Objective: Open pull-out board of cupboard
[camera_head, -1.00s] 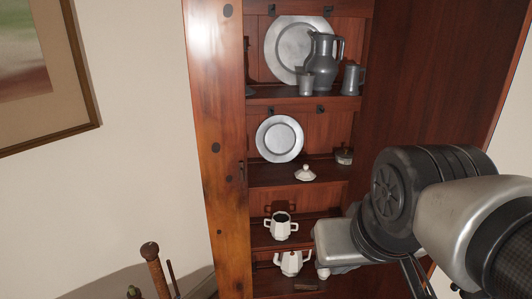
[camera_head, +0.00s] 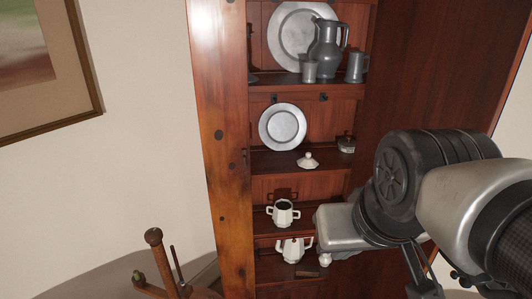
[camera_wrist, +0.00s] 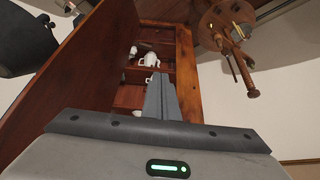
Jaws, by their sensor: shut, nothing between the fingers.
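The reddish-brown wooden cupboard (camera_head: 223,150) stands upright in the head view, with its shelves open to the front. Its wooden wall also fills the left of the wrist view (camera_wrist: 75,85). I cannot make out the pull-out board as a separate part in either view. My gripper shows in the wrist view (camera_wrist: 161,78) with its two grey fingers together and nothing between them. The fingers point towards the cupboard's shelves; whether they touch it cannot be told. In the head view my arm covers the cupboard's lower right, and the fingertips are hidden.
Shelves hold a large pewter plate (camera_head: 290,35), a jug (camera_head: 326,48), a smaller plate (camera_head: 283,127), a white lid (camera_head: 308,160), a white sugar bowl (camera_head: 283,212) and a white teapot (camera_head: 293,250). A turned wooden post (camera_head: 157,255) stands lower left. A framed picture (camera_head: 95,75) hangs left.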

